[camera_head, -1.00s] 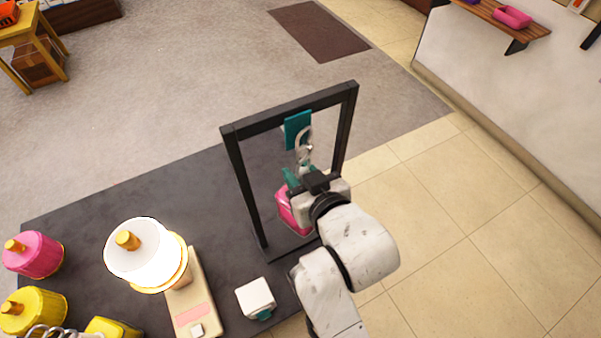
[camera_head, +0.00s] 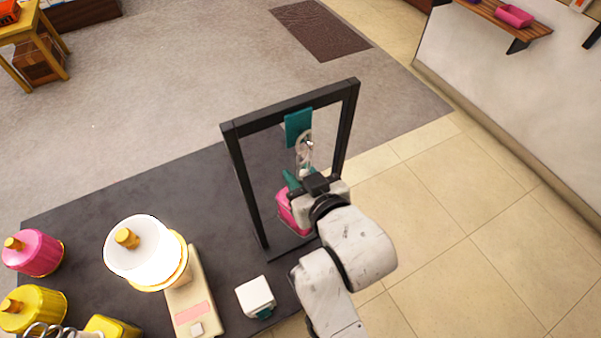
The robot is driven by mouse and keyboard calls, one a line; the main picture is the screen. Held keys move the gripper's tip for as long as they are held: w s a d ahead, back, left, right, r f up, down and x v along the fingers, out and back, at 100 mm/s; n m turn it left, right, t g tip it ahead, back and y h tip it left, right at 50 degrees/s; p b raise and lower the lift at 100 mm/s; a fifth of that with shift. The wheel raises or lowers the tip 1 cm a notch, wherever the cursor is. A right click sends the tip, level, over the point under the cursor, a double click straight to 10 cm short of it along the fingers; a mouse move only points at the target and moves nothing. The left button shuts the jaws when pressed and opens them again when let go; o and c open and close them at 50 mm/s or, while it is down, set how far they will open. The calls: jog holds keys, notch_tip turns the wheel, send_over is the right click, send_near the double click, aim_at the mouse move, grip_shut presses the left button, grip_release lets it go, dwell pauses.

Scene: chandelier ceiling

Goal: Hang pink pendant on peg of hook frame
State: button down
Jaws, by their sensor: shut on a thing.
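The black hook frame (camera_head: 238,180) stands upright at the right end of the dark table. A teal plate (camera_head: 298,127) is fixed on its top bar. The peg itself cannot be made out clearly. The pink pendant (camera_head: 292,216) is inside the frame opening, low down, with a pale ring (camera_head: 304,147) above it just under the teal plate. My gripper (camera_head: 300,185) is shut on the pendant, around its middle, and partly hides it. I cannot tell whether the ring is around the peg or only in front of it.
On the dark table (camera_head: 110,200) stand a lit white lamp (camera_head: 140,252), a pink pot (camera_head: 33,253), a yellow pot (camera_head: 32,309), a beige board (camera_head: 190,300) and a white block (camera_head: 255,296). The table's back middle is clear.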

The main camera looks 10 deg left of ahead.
dwell(0.3)
jog(key=shift+c, duration=0.6)
grip_release()
dwell(0.4)
jog(key=s+d+p, duration=0.2)
jog(key=s+d, duration=0.2)
jog(key=s, duration=0.2)
jog(key=shift+s, duration=0.15)
dwell(0.6)
jog(key=shift+d, duration=0.1)
dwell(0.4)
